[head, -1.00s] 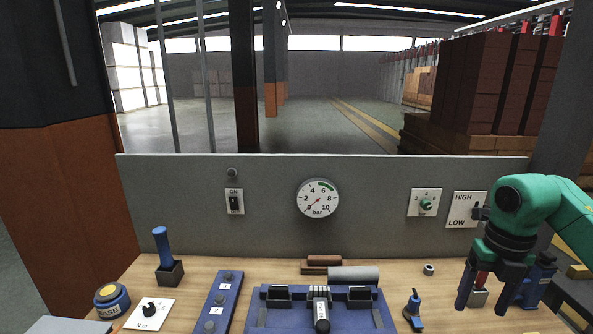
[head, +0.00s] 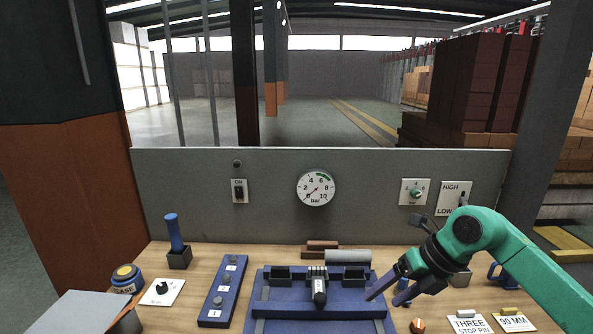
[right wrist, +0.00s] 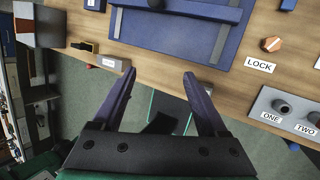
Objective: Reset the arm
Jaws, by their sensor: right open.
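My right arm comes in from the right in the head view. Its green wrist is bent so the dark gripper (head: 386,296) points left and down, over the bench near the right end of the blue fixture (head: 380,312). In the right wrist view the two purple-grey fingers (right wrist: 159,74) are spread apart with nothing between them. The floor and the bench edge show beyond the fingers. My left gripper is not in view.
The wooden bench (head: 240,320) holds a blue-handled lever (head: 174,233), a blue button strip (head: 222,290) and a grey cylinder (head: 348,256). An orange knob (head: 417,325) sits at the front. A grey panel (head: 280,220) with a gauge (head: 316,188) stands behind.

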